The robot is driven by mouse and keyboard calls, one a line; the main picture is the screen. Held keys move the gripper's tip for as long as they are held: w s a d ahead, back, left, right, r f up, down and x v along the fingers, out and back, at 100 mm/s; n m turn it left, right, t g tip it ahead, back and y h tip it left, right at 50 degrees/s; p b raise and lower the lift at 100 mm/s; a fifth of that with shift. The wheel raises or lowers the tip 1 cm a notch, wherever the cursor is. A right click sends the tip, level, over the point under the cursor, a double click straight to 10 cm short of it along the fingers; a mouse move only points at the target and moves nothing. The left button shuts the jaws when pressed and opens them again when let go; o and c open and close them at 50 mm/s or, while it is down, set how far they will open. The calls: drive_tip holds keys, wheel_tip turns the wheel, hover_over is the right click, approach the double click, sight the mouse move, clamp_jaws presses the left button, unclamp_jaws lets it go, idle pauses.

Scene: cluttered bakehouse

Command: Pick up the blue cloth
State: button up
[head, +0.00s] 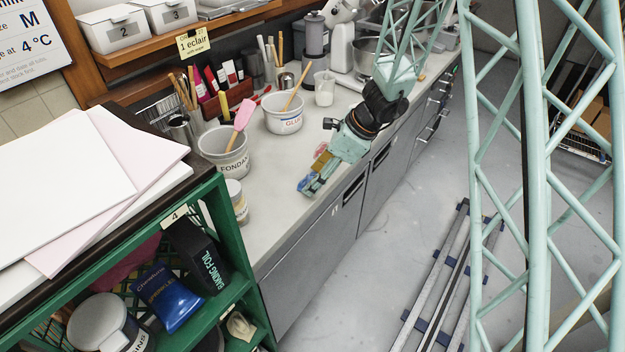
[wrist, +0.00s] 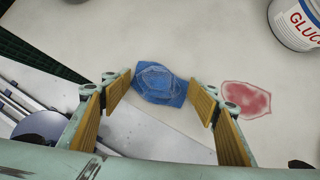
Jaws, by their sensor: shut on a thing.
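The blue cloth (wrist: 160,82) is a small crumpled piece between my fingertips in the wrist view, over the pale worktop. In the head view a bit of the blue cloth (head: 303,184) shows at the fingers, near the counter's front edge. My gripper (wrist: 162,95) is shut on the cloth, with a yellow-padded finger on each side of it. My gripper (head: 309,186) points down to the worktop in the head view. Whether the cloth still touches the worktop I cannot tell.
A reddish flat patch (wrist: 246,99) lies right of the cloth. The glucose tub (head: 284,113) and fondant tub (head: 225,152) stand behind on the counter (head: 262,205). A small lidded jar (head: 238,202) stands to the left. A green shelf unit (head: 222,215) is at the front left.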

sight(308, 175)
drive_tip(key=shift+r, duration=0.1)
drive_tip(key=shift+r+p, duration=0.6)
drive_tip(key=shift+r, duration=1.15)
drive_tip(key=s+d, duration=0.4)
drive_tip(key=s, duration=0.3)
drive_tip(key=s+d+r+b, duration=0.1)
drive_tip(key=s+d, duration=0.3)
drive_tip(key=s, duration=0.2)
drive_tip(key=shift+s+r, duration=0.15)
drive_tip(key=shift+s, duration=0.25)
drive_tip(key=shift+o, duration=0.4)
drive_tip(key=shift+w, duration=0.1)
